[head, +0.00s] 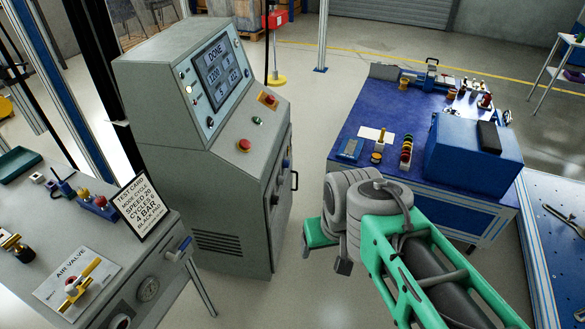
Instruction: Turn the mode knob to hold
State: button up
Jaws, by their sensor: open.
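The grey control cabinet (195,150) stands left of centre, its sloped panel facing right. Its screen (217,78) reads DONE above several numbers. Small dark controls (210,122) sit along the panel edge beside the screen. I cannot tell which control is the mode knob, nor read its setting. The lower ledge has a red button (244,145), a small green button (257,121) and a red control on a yellow plate (268,98). My gripper (325,259) hangs over the floor right of the cabinet, open, apart from it, partly hidden by my arm's grey joints.
At left, a grey bench holds a test card (140,206) reading MODE CYCLE and an air valve (75,285). At right, a blue table (345,120) carries a blue box (472,150) and small parts. Bare floor lies between the cabinet and that table.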

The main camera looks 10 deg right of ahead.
aim_at(275, 200)
jog(key=u, duration=3.9)
jog(key=k, duration=1.6)
jog(key=z, duration=1.45)
